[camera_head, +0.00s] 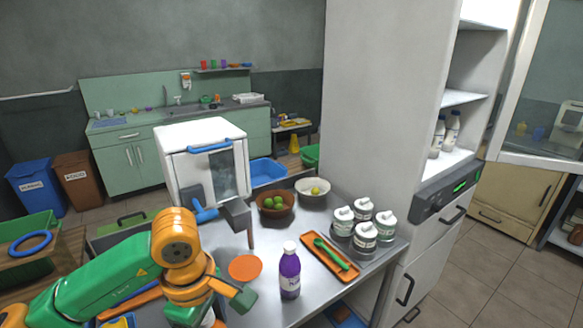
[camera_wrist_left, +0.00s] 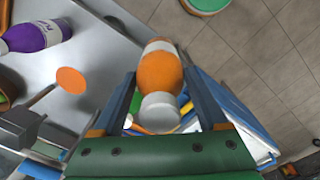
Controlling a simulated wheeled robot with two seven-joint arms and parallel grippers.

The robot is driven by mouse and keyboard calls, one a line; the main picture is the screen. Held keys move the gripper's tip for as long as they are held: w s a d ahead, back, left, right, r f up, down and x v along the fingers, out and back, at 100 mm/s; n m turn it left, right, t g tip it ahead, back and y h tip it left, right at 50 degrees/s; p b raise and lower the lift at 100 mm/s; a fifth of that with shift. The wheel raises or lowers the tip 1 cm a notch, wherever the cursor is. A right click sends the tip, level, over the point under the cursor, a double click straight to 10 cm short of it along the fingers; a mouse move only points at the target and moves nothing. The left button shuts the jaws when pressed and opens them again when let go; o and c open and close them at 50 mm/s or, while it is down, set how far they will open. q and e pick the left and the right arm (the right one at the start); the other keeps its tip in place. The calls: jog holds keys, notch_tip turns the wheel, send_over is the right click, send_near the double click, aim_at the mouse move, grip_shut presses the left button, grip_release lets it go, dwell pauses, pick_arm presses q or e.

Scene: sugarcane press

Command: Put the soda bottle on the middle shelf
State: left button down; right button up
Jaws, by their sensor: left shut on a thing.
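An orange bottle with a white cap (camera_wrist_left: 160,72), which looks like the soda bottle, is between the fingers of my left gripper (camera_wrist_left: 160,85) in the left wrist view. The gripper is shut on it. In the head view my left arm bends at the lower left; the fingers and held bottle cannot be made out there. The tall white cabinet at right has an open glass door and stacked shelves; the middle shelf (camera_head: 462,98) looks empty in its visible part. White bottles (camera_head: 450,132) stand on the shelf below. My right gripper is out of view.
A purple bottle (camera_head: 289,272), an orange tray (camera_head: 327,258), several white-lidded jars (camera_head: 365,238) and fruit bowls (camera_head: 276,206) occupy the metal table. A white machine (camera_head: 205,160) stands behind. The open glass door (camera_head: 535,85) extends right; clear floor lies beyond the cabinet.

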pick_arm(q)
jog(key=s+m, duration=0.1)
jog(key=m, duration=0.4)
jog(key=s+a+m, duration=0.1)
jog(key=s+m, duration=0.1)
jog(key=m, duration=0.3)
jog(key=s+a+m, duration=0.1)
jog(key=s+m, duration=0.1)
jog(key=m, duration=0.3)
jog(key=shift+a, duration=0.15)
jog(key=shift+w, duration=0.1)
